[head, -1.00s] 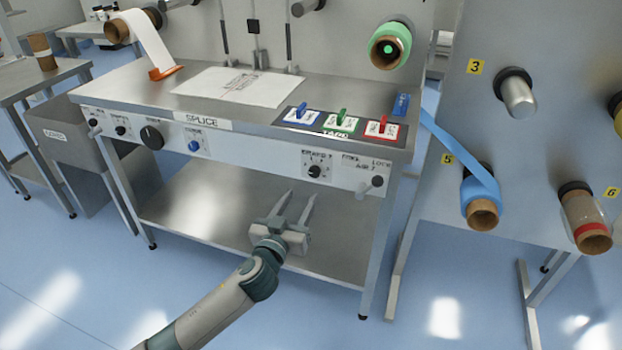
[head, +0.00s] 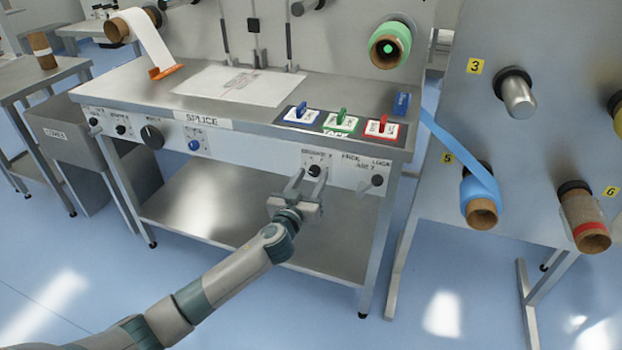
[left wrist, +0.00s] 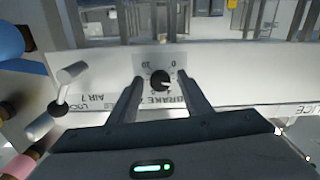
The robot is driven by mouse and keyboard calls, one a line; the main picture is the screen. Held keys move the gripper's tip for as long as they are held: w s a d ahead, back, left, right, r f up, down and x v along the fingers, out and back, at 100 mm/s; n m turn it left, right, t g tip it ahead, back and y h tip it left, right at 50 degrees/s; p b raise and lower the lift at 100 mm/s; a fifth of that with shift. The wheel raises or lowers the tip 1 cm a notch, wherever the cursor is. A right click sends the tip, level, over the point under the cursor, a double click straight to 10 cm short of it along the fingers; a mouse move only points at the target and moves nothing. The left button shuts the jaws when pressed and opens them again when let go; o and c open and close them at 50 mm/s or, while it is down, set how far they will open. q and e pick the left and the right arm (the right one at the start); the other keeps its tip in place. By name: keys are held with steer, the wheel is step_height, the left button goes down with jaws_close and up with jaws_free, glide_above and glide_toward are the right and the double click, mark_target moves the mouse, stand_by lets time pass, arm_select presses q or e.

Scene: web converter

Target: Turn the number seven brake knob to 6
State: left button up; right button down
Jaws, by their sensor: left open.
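The number seven brake knob (head: 314,170) is a small black round knob on a white label plate, on the front panel of the splice table. In the left wrist view the knob (left wrist: 160,80) shows upside down, with the lettering BRAKE 7 and a scale around it. My left gripper (head: 308,178) is open and empty, pointing at the panel just in front of the knob. In the left wrist view the two fingers (left wrist: 162,88) stand on either side of the knob, apart from it as far as I can tell. The knob's exact setting is too small to read. My right gripper is not in view.
A lever knob labelled AIR 7 (head: 377,181) sits to the right on the same panel. Other knobs, including a large black one (head: 152,137) and a blue one (head: 194,145), lie to the left. The table's lower shelf (head: 230,225) is empty.

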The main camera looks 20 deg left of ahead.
arm_select(q)
steer(key=c, duration=1)
steer(key=shift+c, duration=0.2)
steer(key=shift+m, duration=0.3)
